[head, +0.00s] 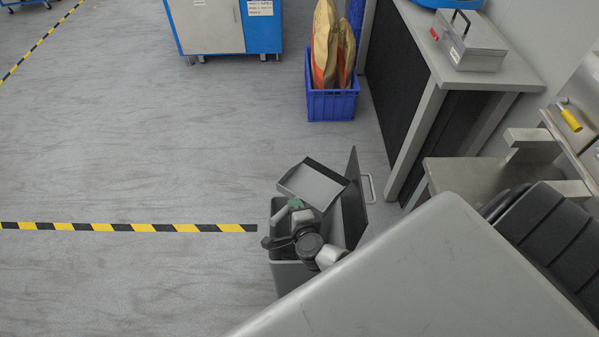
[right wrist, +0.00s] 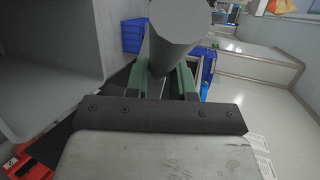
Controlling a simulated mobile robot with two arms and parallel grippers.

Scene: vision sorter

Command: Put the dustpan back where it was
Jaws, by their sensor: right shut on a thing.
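The dustpan (head: 313,186) is a grey, shallow pan with a dark raised back edge. In the head view it is tilted, above the far part of a grey bin (head: 283,277). My right gripper (head: 296,205), with green fingers, is at the dustpan's near side. In the right wrist view its fingers (right wrist: 165,82) are shut around a thick grey cylinder (right wrist: 180,35), which looks like the dustpan's handle. My arm hides much of the bin's opening, and I cannot tell how deep the gripper is. My left gripper is not in view.
The bin's dark upright panel (head: 352,200) stands at its right. A workbench (head: 500,75) holds a metal box (head: 470,45). A blue crate (head: 332,105) with bags stands behind. Yellow-black floor tape (head: 130,227) runs left; the floor there is clear.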

